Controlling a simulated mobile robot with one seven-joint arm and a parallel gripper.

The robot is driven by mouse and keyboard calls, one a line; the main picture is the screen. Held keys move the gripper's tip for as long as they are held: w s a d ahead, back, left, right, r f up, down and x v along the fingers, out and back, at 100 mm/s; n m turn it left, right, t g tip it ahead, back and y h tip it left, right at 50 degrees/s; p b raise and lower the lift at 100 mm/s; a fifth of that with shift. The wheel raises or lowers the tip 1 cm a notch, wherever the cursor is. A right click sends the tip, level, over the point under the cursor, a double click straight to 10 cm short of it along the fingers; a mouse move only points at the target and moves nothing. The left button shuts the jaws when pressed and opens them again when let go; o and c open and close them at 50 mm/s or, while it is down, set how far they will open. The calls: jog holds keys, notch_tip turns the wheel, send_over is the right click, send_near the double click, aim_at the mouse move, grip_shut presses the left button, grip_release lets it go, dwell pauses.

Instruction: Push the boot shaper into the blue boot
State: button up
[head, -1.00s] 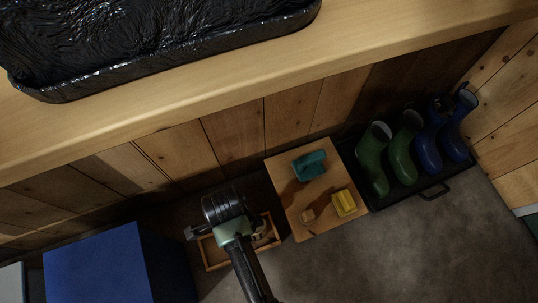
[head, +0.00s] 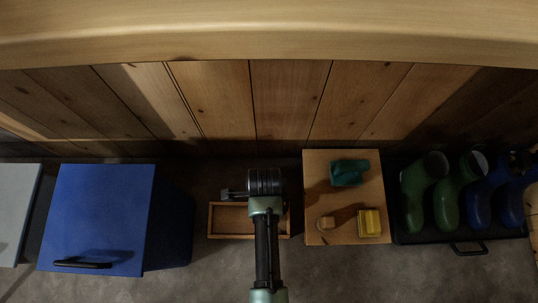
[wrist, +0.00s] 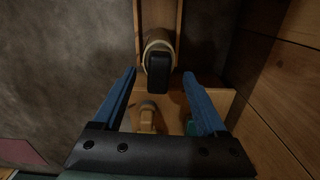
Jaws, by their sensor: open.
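A tan, rounded piece with a black end (wrist: 158,68) shows between and beyond the fingertips, at the end of a wooden tray. I cannot tell whether it is the boot shaper, or whether the fingers touch it. In the head view my arm hangs over the wooden tray (head: 225,222) and hides part of it.
Green boots (head: 413,195) share the black boot tray (head: 425,237). A blue cabinet (head: 98,215) stands left. A wooden ledge (head: 270,35) crosses above.

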jog(key=f, duration=0.1)
jog(key=f+b, duration=0.2)
jog(key=f, duration=0.1)
jog(key=shift+s+d, duration=0.1)
jog(key=shift+d, duration=0.15)
jog(key=shift+r, duration=0.15)
grip_shut()
dwell(1.0)
